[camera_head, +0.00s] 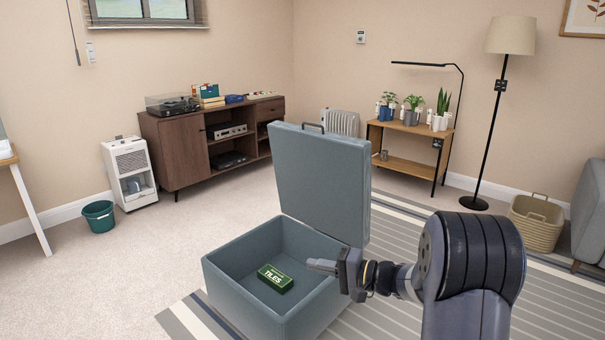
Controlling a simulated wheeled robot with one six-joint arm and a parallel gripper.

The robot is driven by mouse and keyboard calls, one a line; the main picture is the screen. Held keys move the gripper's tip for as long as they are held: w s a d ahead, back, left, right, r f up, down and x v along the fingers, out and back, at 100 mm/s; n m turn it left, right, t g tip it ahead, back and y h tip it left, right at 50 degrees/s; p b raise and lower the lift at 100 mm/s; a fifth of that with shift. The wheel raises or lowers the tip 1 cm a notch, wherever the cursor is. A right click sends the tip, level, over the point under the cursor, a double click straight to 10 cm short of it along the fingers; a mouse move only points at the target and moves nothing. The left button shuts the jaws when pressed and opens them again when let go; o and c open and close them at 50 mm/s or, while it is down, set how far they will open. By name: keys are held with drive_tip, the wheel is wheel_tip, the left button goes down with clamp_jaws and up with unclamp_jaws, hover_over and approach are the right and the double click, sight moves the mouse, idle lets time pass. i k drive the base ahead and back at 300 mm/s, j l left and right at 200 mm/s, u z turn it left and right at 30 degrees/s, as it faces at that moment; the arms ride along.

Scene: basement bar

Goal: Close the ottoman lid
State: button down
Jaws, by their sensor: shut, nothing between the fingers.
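The blue-grey ottoman (242,303) stands open on the floor, partly on a striped rug. Its lid (322,178) stands roughly upright at the back right edge, with a dark handle (313,127) on its top edge. Inside the ottoman lies a green box marked TILES (275,278). My gripper (318,265) reaches in from the right and is shut and empty. In the picture it overlaps the ottoman's opening, in front of the lid's lower part; I cannot tell its exact height or whether it touches. My arm hides the ottoman's right corner.
The striped rug (400,220) lies under and right of the ottoman. A wooden media cabinet (185,152), a white dehumidifier (130,172) and a teal bin (99,216) stand behind left. A floor lamp (496,110) and basket (537,222) are right. Carpet left of the ottoman is clear.

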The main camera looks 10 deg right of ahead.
sight(323, 179)
drive_tip(key=i+l+z, duration=0.25)
drive_tip(key=i+z, duration=0.65)
drive_tip(key=i+j+z, duration=0.1)
drive_tip(key=i+z, duration=0.35)
drive_tip(key=i, duration=0.15)
drive_tip(key=i+u, duration=0.45)
drive_tip(key=i+l+u, duration=0.25)
drive_tip(key=i+u, duration=0.15)
drive_tip(key=i+l+u, duration=0.3)
drive_tip(key=u, duration=0.15)
drive_tip(key=i+l+u, duration=0.35)
drive_tip(key=u, duration=0.15)
drive_tip(key=i+l+u, duration=0.45)
drive_tip(key=k+l, duration=0.05)
